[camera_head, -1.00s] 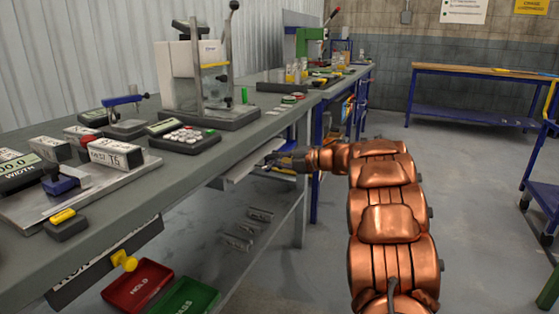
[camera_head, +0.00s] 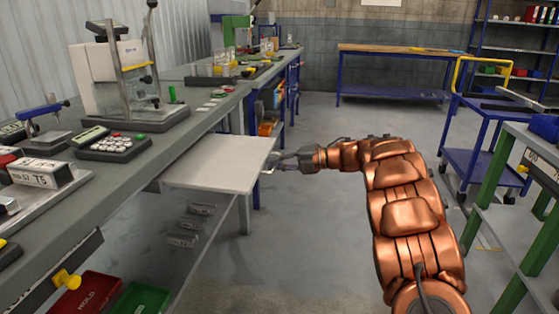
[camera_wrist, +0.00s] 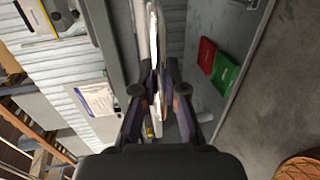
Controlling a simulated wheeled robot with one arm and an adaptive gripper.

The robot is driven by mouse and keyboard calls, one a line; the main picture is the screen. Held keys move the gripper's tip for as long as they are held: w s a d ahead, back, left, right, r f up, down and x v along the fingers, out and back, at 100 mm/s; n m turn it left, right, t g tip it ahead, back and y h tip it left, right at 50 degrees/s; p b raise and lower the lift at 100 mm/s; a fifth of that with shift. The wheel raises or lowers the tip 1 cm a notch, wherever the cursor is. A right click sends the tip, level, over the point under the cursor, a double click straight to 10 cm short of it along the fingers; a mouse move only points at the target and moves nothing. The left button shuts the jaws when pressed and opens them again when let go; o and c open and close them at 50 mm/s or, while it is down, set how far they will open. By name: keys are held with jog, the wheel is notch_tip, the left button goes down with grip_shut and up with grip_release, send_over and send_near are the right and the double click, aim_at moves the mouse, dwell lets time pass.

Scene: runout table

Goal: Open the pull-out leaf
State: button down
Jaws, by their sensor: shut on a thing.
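The pull-out leaf (camera_head: 222,164) is a flat pale grey board that stands well out from under the workbench top, level, over the aisle side. My gripper (camera_head: 276,162) is at the leaf's outer right edge in the head view. In the wrist view my gripper (camera_wrist: 158,101) has its two fingers closed on either side of the leaf's edge or its handle (camera_wrist: 153,65), which runs up between them. The exact grip point is small and partly hidden by the fingers.
The grey workbench (camera_head: 95,205) carries a glass-sided instrument (camera_head: 125,75) and a keypad device (camera_head: 113,147). Below are red (camera_head: 88,293) and green (camera_head: 141,298) bins. A blue trolley (camera_head: 480,165) and green-legged rack (camera_head: 500,200) stand right. Floor between is clear.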

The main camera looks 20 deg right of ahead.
jog(key=shift+s+d+f, duration=0.15)
jog(key=shift+s+d, duration=0.05)
jog(key=shift+s, duration=0.1)
jog(key=c, duration=1.2)
grip_release()
jog(key=shift+d, duration=0.1)
jog(key=shift+d, duration=0.1)
jog(key=v, duration=1.2)
jog(key=shift+w, duration=0.15)
